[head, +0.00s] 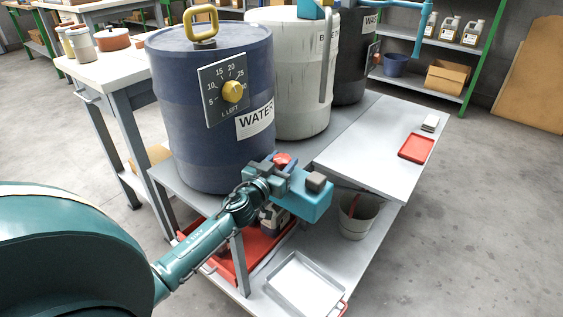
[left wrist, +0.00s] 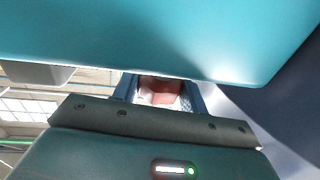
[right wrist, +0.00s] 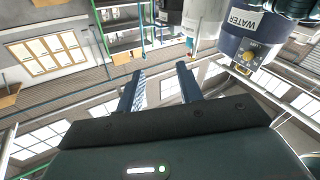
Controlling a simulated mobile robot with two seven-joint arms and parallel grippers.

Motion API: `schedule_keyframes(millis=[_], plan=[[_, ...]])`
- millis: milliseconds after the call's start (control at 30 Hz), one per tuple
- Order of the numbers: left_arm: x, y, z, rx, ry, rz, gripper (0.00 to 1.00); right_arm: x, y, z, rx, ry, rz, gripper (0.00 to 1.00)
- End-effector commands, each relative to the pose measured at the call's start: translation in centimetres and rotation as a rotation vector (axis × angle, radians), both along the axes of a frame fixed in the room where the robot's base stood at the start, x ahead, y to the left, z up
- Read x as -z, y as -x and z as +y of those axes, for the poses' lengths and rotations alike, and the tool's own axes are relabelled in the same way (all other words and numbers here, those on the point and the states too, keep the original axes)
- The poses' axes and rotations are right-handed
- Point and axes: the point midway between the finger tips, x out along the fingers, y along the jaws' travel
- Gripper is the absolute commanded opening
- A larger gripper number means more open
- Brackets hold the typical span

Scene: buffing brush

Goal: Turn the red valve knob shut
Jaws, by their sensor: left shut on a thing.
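The red valve knob (head: 282,160) shows as a small red patch at the lower front of the blue WATER drum (head: 205,115). My left gripper (head: 272,168) is at the knob and mostly hides it and its valve. In the left wrist view the red knob (left wrist: 160,92) sits between the two fingers of my left gripper (left wrist: 160,90), which is shut on it. The knob's turn angle cannot be told. My right gripper (right wrist: 160,85) has its two fingers apart, with nothing between them, away from the drum.
A white drum (head: 302,75) and a dark drum (head: 352,55) stand behind on the grey bench. A bucket (head: 356,215), a white tray (head: 302,287) and a red tray (head: 255,250) are on the lower shelf. A small red tray (head: 416,148) lies on the right top.

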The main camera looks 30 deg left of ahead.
Motion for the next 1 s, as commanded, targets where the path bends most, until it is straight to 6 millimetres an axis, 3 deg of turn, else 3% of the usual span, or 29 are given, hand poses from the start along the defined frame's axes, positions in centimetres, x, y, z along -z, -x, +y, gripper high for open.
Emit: schedule_keyframes(millis=[333,1000], plan=[[-0.11,0.03,0.09,0.072,0.0,0.001,0.2,-0.24,-0.09,-0.1,0.008,0.0,0.018,0.36],[-0.03,-0.03,0.23,0.474,-0.002,0.001,0.2,0.07,-0.34,-0.94,0.051,0.01,0.155,0.36]])
